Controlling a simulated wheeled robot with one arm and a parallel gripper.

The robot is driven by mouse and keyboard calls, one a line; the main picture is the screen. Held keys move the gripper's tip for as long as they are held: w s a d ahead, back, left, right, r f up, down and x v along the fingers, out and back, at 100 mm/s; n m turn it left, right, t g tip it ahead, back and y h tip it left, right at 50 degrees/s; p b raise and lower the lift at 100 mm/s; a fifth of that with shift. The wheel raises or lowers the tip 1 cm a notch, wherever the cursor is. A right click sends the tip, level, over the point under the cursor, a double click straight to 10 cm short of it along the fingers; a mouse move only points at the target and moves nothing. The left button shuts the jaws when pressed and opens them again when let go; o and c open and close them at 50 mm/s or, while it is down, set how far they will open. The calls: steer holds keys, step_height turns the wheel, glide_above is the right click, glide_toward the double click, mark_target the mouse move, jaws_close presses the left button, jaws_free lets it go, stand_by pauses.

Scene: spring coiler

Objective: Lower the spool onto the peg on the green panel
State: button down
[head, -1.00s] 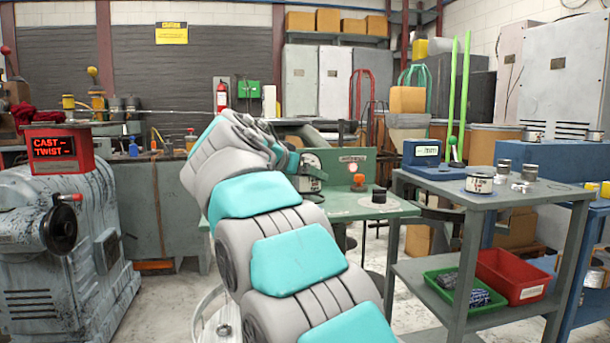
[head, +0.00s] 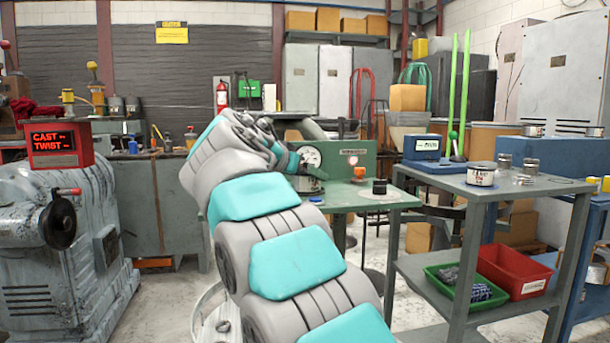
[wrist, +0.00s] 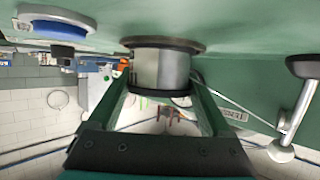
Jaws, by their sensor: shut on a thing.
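In the wrist view, a silver cylindrical spool (wrist: 160,70) with a dark flange sits between the two fingers of my gripper (wrist: 160,98), which is shut on it. The flange lies against or very close to a green surface (wrist: 240,40); I cannot tell if it touches. No peg shows; the spool hides the spot behind it.
A blue-rimmed disc (wrist: 50,28) lies on the green surface beside the spool.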

steer(key=shift+f, duration=0.1)
jaws_free()
steer(key=shift+s, duration=0.1)
